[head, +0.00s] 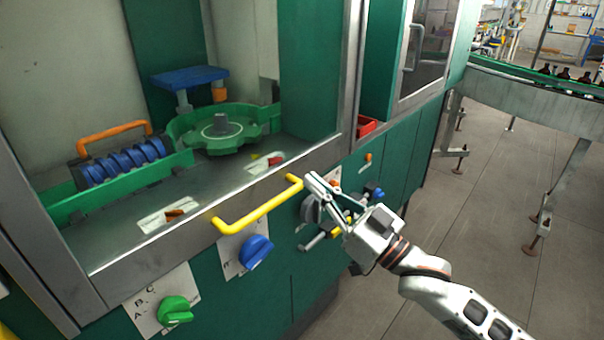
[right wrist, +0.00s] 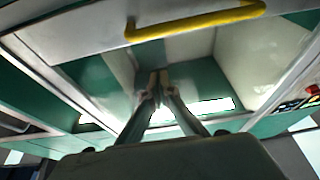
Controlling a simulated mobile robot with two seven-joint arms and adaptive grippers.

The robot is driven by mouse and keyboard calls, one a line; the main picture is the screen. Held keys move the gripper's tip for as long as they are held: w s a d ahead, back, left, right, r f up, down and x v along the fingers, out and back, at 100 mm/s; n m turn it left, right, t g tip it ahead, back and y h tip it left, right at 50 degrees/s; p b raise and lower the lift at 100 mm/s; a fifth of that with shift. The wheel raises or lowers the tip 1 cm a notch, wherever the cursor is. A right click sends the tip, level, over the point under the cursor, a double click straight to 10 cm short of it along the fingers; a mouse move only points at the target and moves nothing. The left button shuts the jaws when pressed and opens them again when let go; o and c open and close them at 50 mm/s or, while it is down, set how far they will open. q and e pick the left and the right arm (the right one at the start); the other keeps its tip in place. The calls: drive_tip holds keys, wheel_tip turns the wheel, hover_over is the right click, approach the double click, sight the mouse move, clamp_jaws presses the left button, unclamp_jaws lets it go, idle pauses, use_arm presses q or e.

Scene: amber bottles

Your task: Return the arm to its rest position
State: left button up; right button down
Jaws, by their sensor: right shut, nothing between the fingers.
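My right gripper (head: 310,178) is shut and empty. It is in front of the green machine cabinet, just right of the right end of the yellow handle (head: 258,207), and I cannot tell whether they touch. In the right wrist view, its fingers (right wrist: 157,78) are together, and the yellow handle (right wrist: 195,24) crosses the top of the picture, apart from the fingers. My right arm (head: 440,298) comes in from the lower right. My left gripper is not in view.
The machine has a blue knob (head: 256,251), a green knob (head: 174,310) and a grey knob partly behind my gripper. Inside are a green star wheel (head: 217,130) and a blue screw (head: 124,161). A conveyor (head: 530,88) carries dark bottles at the right. The floor (head: 490,215) between is clear.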

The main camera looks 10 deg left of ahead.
drive_tip(key=s+d+f+m+t+h, duration=0.1)
drive_tip(key=s+d+f+m+h, duration=0.2)
drive_tip(key=f, duration=0.6)
drive_tip(key=s+d+f+m+h, duration=0.1)
drive_tip(key=d+f+h, duration=0.35)
drive_tip(key=f, duration=0.45)
drive_tip(key=s+d+f+m+t+h, duration=0.1)
drive_tip(key=s+d+f+m+h, duration=0.15)
drive_tip(key=d+f, duration=0.45)
drive_tip(key=s+d+f+g+h, duration=0.1)
drive_tip(key=s+d+f+h, duration=0.1)
drive_tip(key=s+d+f, duration=0.3)
drive_tip(key=s+d+f+g+h, duration=0.2)
drive_tip(key=s+d+f, duration=0.3)
drive_tip(key=s+f, duration=0.5)
wheel_tip(320, 180, down, 4)
drive_tip(key=shift+s+g+h, duration=0.2)
drive_tip(key=shift+g+h, duration=0.1)
drive_tip(key=shift+h, duration=0.4)
